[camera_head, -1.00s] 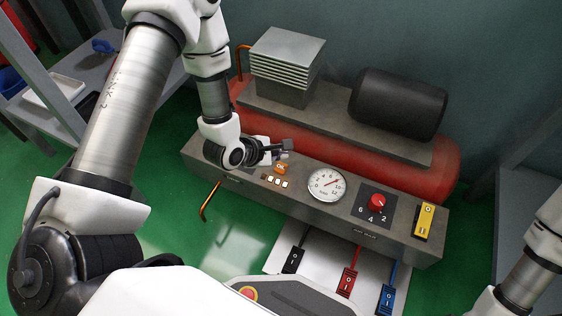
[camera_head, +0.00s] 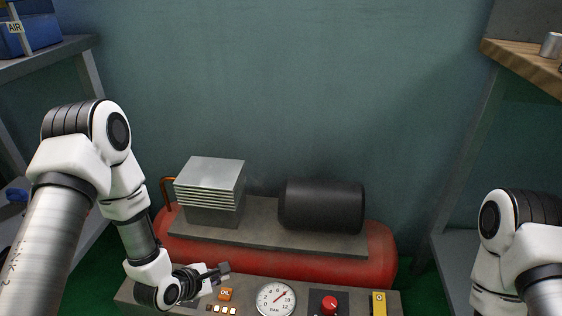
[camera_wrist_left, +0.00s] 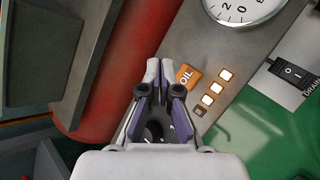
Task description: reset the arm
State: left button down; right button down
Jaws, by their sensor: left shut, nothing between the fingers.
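My left gripper (camera_head: 218,272) is over the left part of the compressor's control panel (camera_head: 356,296), near the orange OIL label (camera_head: 225,294). In the left wrist view its fingers (camera_wrist_left: 160,72) are together and empty, with the OIL label (camera_wrist_left: 187,77) just right of the tips. I cannot tell whether the tips touch the panel. My right arm (camera_head: 500,250) shows at the right edge, but its gripper is out of view.
The red tank (camera_head: 385,262) carries a finned block (camera_head: 210,185) and a black motor (camera_head: 322,206). The panel has a gauge (camera_head: 276,299), a red knob (camera_head: 330,303) and a yellow switch (camera_head: 379,303). Shelves stand left (camera_head: 60,58) and right (camera_head: 520,62).

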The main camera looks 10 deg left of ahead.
pick_arm(q)
jog(key=s+f, duration=0.1)
jog(key=s, duration=0.1)
jog(key=s+d+f+g, duration=0.1)
jog(key=s+f, duration=0.1)
jog(key=s+d+f+g+p, duration=0.1)
jog(key=s, duration=0.1)
jog(key=shift+s+f+m, duration=0.2)
jog(key=shift+f+m, duration=0.1)
jog(key=shift+f, duration=0.05)
jog(key=s+a+f+m+g+y, duration=0.1)
jog(key=s+f+m+g+y, duration=0.15)
jog(key=s+m, duration=0.65)
jog(key=s+a+f+m+g+y, duration=0.15)
jog(key=s+m+g, duration=0.25)
jog(key=s+m, duration=0.45)
notch_tip(320, 180, up, 38)
jog(key=m+p, duration=0.4)
jog(key=p, duration=3.4)
jog(key=shift+f+h+p, duration=0.15)
jog(key=shift+h+p, duration=0.15)
jog(key=shift+h, duration=0.1)
